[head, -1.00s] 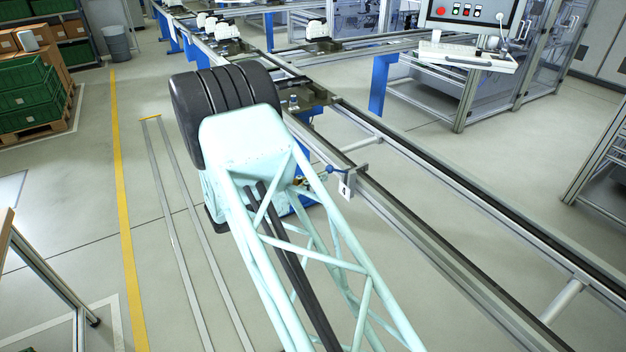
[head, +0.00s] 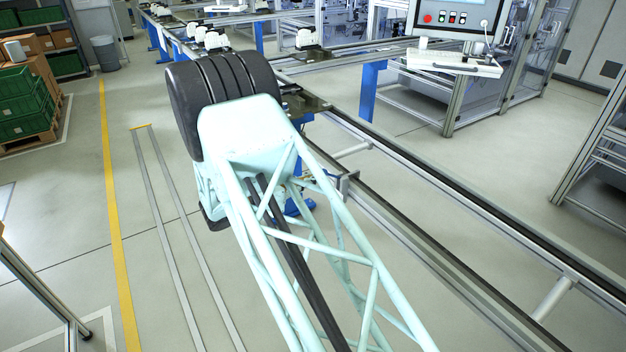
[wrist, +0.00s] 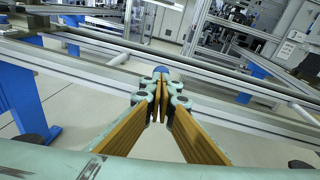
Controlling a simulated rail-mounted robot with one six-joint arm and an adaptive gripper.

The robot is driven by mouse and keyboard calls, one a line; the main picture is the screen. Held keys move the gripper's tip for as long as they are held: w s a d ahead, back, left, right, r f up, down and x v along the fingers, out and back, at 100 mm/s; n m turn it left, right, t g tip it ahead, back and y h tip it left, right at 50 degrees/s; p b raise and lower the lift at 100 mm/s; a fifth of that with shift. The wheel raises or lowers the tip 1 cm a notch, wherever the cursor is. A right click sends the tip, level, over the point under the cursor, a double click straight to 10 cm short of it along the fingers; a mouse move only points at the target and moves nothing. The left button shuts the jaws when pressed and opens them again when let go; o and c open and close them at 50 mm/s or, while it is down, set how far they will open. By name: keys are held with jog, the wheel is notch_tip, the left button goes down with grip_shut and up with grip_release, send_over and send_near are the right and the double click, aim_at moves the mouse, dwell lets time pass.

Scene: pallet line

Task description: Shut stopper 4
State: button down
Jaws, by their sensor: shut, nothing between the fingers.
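The bracket of stopper 4 (head: 348,181) is on the near side of the conveyor rail in the head view. My pale green arm hides most of it, and its number plate does not show. In the wrist view a round blue knob (wrist: 161,71) shows just beyond the fingertips. My gripper (wrist: 160,92) is shut and empty, pointing at this knob. I cannot tell whether the tips touch it. My arm hides the gripper in the head view.
The conveyor rail (head: 440,262) runs diagonally past the stopper, and it crosses the wrist view (wrist: 90,68) beyond the gripper. Blue legs (wrist: 32,103) stand at left. Carriers (head: 306,40) sit farther up the line. A control panel (head: 460,18) stands at back right.

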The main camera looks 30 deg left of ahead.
jog(key=f+v, duration=0.2)
jog(key=v, duration=1.1)
jog(key=shift+s, duration=0.2)
jog(key=shift+f, duration=0.1)
jog(key=shift+d, duration=0.1)
